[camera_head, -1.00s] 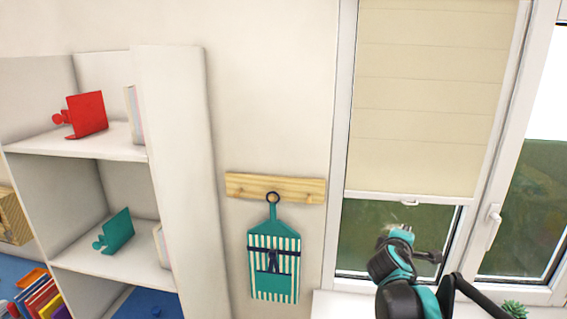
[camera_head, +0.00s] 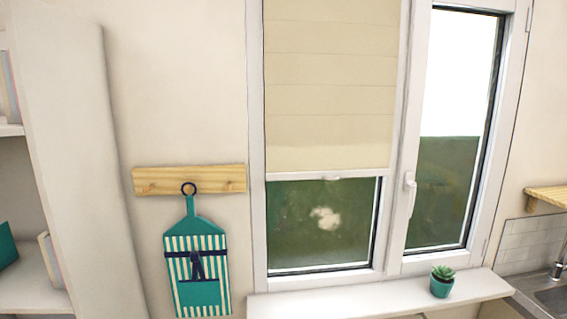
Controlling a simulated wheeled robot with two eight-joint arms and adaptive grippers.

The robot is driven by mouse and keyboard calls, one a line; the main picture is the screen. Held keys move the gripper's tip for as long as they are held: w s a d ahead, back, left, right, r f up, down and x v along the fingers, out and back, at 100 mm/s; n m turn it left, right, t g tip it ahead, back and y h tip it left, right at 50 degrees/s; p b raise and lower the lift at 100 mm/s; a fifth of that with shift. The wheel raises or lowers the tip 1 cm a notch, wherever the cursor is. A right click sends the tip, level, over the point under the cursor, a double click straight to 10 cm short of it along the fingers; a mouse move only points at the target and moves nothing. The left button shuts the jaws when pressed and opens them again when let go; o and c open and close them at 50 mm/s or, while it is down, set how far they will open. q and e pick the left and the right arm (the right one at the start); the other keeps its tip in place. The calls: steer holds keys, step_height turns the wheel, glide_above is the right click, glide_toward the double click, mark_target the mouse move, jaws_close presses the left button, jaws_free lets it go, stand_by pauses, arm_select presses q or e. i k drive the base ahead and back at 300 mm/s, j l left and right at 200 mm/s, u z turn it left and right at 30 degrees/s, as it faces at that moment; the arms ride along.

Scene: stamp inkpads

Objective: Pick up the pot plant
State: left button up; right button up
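The pot plant (camera_head: 441,282) is a small green succulent in a teal pot. It stands upright on the right part of the white windowsill (camera_head: 350,303), below the right window pane. Neither of my grippers shows in the head view now, so I cannot see whether they are open or shut.
A striped teal apron (camera_head: 197,270) hangs from a wooden peg rail (camera_head: 190,179) left of the window. A white shelf unit (camera_head: 72,160) stands at the left. A sink (camera_head: 552,296) and a small wooden shelf (camera_head: 546,196) are at the right. The sill left of the plant looks clear.

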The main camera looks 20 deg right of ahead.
mark_target(442, 281)
steer(key=z, duration=1.85)
steer(key=i+l+u, duration=0.1)
steer(key=l, duration=0.25)
steer(key=i+l+u, duration=0.1)
steer(key=l, duration=0.3)
steer(key=i+l+u, duration=0.15)
steer(key=l, duration=0.25)
steer(key=i+l+u, duration=0.2)
steer(key=i+l, duration=0.15)
steer(key=i, duration=0.2)
steer(key=i+l+u, duration=0.25)
steer(key=i+l, duration=0.2)
steer(key=i, duration=0.1)
